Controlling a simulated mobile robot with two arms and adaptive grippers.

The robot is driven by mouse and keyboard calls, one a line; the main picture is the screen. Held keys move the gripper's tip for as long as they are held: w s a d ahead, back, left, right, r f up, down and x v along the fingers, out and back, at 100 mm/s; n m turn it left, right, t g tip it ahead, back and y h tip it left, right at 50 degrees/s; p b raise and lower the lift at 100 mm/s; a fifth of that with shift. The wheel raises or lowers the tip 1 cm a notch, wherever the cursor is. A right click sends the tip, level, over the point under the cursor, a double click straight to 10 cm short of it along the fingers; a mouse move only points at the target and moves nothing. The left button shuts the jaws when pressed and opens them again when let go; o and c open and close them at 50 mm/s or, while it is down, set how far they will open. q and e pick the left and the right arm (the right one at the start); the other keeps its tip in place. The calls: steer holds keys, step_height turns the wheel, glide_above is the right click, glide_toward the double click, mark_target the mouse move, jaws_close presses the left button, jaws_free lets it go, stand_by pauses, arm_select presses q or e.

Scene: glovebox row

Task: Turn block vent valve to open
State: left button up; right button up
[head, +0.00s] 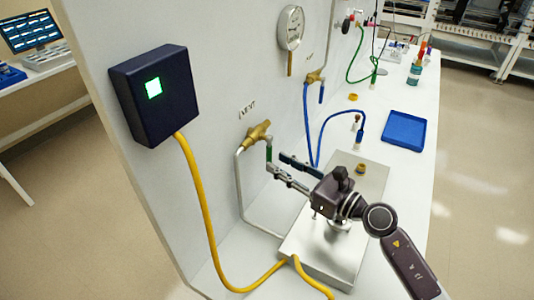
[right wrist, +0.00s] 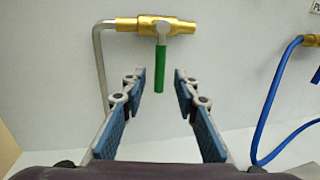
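The vent valve (head: 258,132) is a brass body on the white panel, below a label reading VENT (head: 247,111). Its green handle (head: 268,153) hangs straight down. In the right wrist view the brass valve body (right wrist: 138,24) lies level, and the green handle (right wrist: 160,70) points down between the two finger lines. My right gripper (head: 276,163) is open, its blue-padded fingers pointing at the panel. The tips are close to the handle's lower end; I cannot tell whether they reach past it. No grip on it shows. My left gripper is not in view.
A dark box with a green light (head: 154,88) is on the panel, its yellow cable (head: 200,200) running to a metal plate (head: 318,262) below my right arm. A second brass valve (head: 315,77) with a blue hose (head: 318,140) is farther along. A blue tray (head: 404,130) lies on the bench.

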mark_target(271, 160)
steer(key=x, duration=0.4)
steer(key=shift+w+a+p, duration=0.2)
steer(key=shift+a+p, duration=0.05)
steer(key=shift+p, duration=0.15)
jaws_close()
